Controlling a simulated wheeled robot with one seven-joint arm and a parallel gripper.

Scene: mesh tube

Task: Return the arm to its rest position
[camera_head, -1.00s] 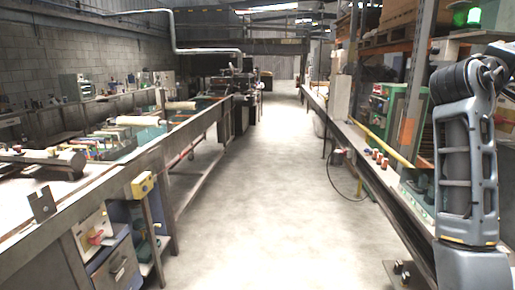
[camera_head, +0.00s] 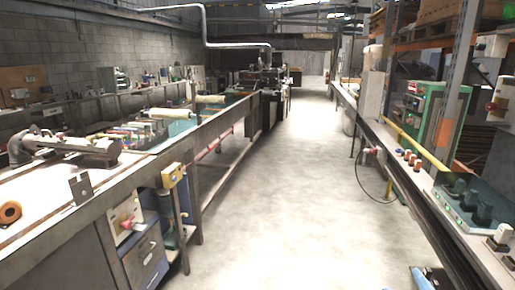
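My gripper is not in view, so I cannot see what it holds or how it is posed. A small blue and pale piece (camera_head: 425,279) shows at the bottom edge right of centre; it may be part of my arm, but too little shows to tell. The rest of the arm is out of the picture.
A long workbench (camera_head: 60,222) with a grey pipe-like fixture (camera_head: 75,147) and an orange ring (camera_head: 10,212) runs along the left. A narrow bench with a green tray (camera_head: 478,205) runs along the right. The concrete aisle (camera_head: 290,195) between them is clear.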

